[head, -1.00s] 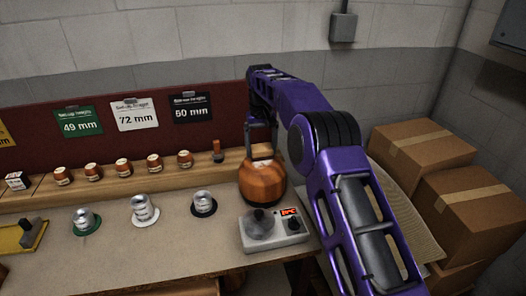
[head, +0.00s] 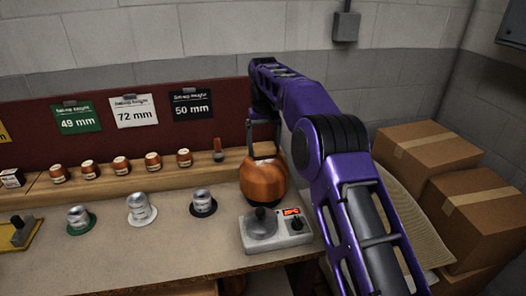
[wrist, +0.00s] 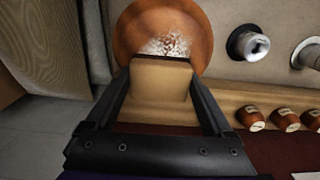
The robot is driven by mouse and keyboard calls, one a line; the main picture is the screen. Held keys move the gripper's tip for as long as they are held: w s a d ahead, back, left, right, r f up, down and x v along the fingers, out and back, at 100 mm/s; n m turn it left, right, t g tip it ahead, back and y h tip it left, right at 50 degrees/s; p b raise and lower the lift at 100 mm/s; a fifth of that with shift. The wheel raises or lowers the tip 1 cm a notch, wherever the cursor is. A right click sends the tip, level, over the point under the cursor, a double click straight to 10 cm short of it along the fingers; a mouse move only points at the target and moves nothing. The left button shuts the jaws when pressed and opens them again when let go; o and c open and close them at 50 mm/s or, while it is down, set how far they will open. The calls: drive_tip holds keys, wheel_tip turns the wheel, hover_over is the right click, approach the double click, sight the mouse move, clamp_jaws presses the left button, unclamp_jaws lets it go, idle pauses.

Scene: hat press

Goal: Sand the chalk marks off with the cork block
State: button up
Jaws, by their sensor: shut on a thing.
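The round wooden hat block (head: 262,182) stands at the right end of the bench, brown-orange and rounded. In the wrist view the wooden block (wrist: 130,30) has a patch of white chalk marks (wrist: 170,44) on its upper surface. My gripper (wrist: 162,88) is shut on the tan cork block (wrist: 160,76), one black finger on each side. The cork's front edge lies right at the lower edge of the chalk patch; I cannot tell whether it touches the wood. In the head view my gripper (head: 264,152) is at the top of the wooden block and the cork is hardly visible.
A grey control box (head: 275,233) with a knob and red display stands close in front of the wooden block. Metal pieces on coloured bases (head: 141,209) stand to the left. Several small wooden pieces (head: 121,166) line the back shelf. Cardboard boxes (head: 425,150) are at right.

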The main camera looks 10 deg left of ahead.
sight(267, 163)
drive_tip(key=shift+s+d+f+b, duration=0.2)
drive_tip(key=shift+s+d+b, duration=0.2)
drive_tip(key=shift+s+b, duration=0.65)
drive_tip(key=shift+s+d+f+b, duration=0.15)
drive_tip(key=shift+s+d+b, duration=0.3)
drive_tip(key=shift+b, duration=1.1)
drive_tip(key=shift+s+d+b, duration=0.1)
drive_tip(key=shift+s+b, duration=0.2)
drive_tip(key=shift+s+d+r+p, duration=0.15)
drive_tip(key=shift+s+r+p, duration=0.1)
drive_tip(key=shift+s+p, duration=0.1)
drive_tip(key=shift+s+d, duration=0.2)
drive_tip(key=shift+s, duration=0.25)
drive_tip(key=shift+s+a+r+p, duration=0.1)
drive_tip(key=shift+a+r+p, duration=0.1)
drive_tip(key=shift+a+p, duration=0.3)
drive_tip(key=shift+w+r+p, duration=0.15)
drive_tip(key=shift+w+p, duration=0.15)
drive_tip(key=shift+p, duration=0.55)
drive_tip(key=w+p, duration=0.1)
drive_tip(key=p, duration=0.1)
drive_tip(key=w+a+p, duration=0.1)
drive_tip(key=p, duration=0.1)
drive_tip(key=shift+w, duration=0.1)
drive_tip(key=shift+w+a+f+p, duration=0.2)
drive_tip(key=shift+w+p, duration=0.2)
drive_tip(key=shift+p, duration=0.5)
